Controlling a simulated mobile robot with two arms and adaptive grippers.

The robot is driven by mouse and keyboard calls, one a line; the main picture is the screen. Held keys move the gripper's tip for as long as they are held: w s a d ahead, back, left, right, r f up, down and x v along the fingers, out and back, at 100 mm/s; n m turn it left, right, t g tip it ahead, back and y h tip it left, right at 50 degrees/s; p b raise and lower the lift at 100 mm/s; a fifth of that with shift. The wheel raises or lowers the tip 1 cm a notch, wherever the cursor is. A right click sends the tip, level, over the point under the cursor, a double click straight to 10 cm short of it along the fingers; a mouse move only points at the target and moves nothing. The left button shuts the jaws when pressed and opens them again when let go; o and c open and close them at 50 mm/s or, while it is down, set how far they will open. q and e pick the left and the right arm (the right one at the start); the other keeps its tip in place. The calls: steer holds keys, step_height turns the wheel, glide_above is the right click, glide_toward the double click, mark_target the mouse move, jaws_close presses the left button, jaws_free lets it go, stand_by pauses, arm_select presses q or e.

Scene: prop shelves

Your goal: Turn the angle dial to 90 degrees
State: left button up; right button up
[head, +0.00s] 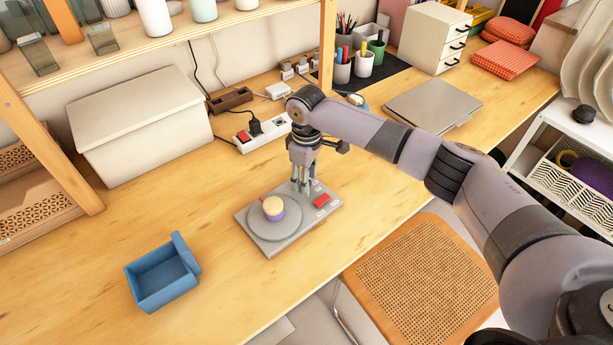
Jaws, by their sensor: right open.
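The angle dial (273,207) is a small round knob with a cream top and a purple side. It stands on a round grey disc on a flat grey panel (262,243) on the wooden table. A red button (321,200) sits on the right part of the panel. My right gripper (303,187) points down over the panel's back right part, to the right of the dial and apart from it. It is open and looks empty. The dial's angle marks are too small to read. My left gripper is not in view.
An open blue box (163,272) stands at the front left of the panel. A white lidded box (140,125) and a power strip (262,133) are behind. A closed laptop (432,104) lies at the right. A chair (425,270) stands before the table.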

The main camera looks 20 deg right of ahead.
jaws_close()
stand_by(0.6)
